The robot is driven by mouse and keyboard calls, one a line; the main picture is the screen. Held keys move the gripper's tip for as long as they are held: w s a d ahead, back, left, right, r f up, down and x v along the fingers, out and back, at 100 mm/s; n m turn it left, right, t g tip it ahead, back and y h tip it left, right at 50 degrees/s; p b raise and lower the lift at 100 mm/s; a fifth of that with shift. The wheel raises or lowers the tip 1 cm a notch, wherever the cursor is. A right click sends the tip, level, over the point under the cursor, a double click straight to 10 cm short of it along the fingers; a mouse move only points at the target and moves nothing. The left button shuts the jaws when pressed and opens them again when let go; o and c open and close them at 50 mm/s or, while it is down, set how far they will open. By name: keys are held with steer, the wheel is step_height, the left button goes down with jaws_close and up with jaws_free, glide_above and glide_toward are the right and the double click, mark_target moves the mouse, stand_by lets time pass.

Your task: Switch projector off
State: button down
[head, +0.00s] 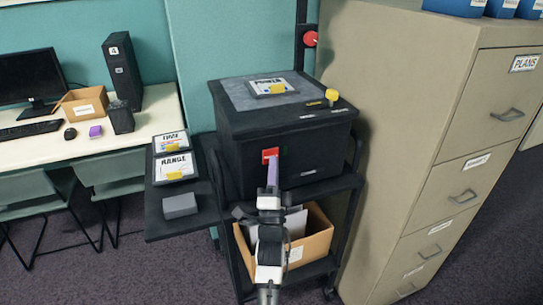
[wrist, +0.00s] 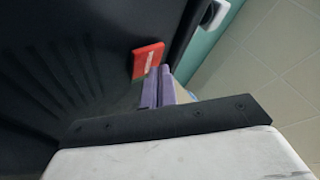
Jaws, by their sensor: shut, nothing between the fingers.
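The projector (head: 297,158) is a large black box on a black cart, with a grey top panel. A red switch (head: 270,155) sits on its front face; it also shows in the wrist view (wrist: 147,60) with a pale strip on it. My gripper (head: 272,165) is shut and empty. Its purple fingertips are right at the lower part of the red switch, and in the wrist view they overlap its lower edge. I cannot tell whether they touch it or which way the switch is set.
A yellow knob (head: 332,96) and a POWER sign (head: 269,86) are on top of the projector. A cardboard box (head: 318,238) sits on the lower shelf. A side shelf (head: 160,220) holds signs and a grey block. A beige filing cabinet (head: 400,130) stands close on the right.

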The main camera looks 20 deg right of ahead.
steer(key=shift+s, duration=0.25)
steer(key=s+p, duration=0.2)
steer(key=s, duration=0.4)
stand_by(0.4)
steer(key=shift+d, duration=0.1)
stand_by(2.0)
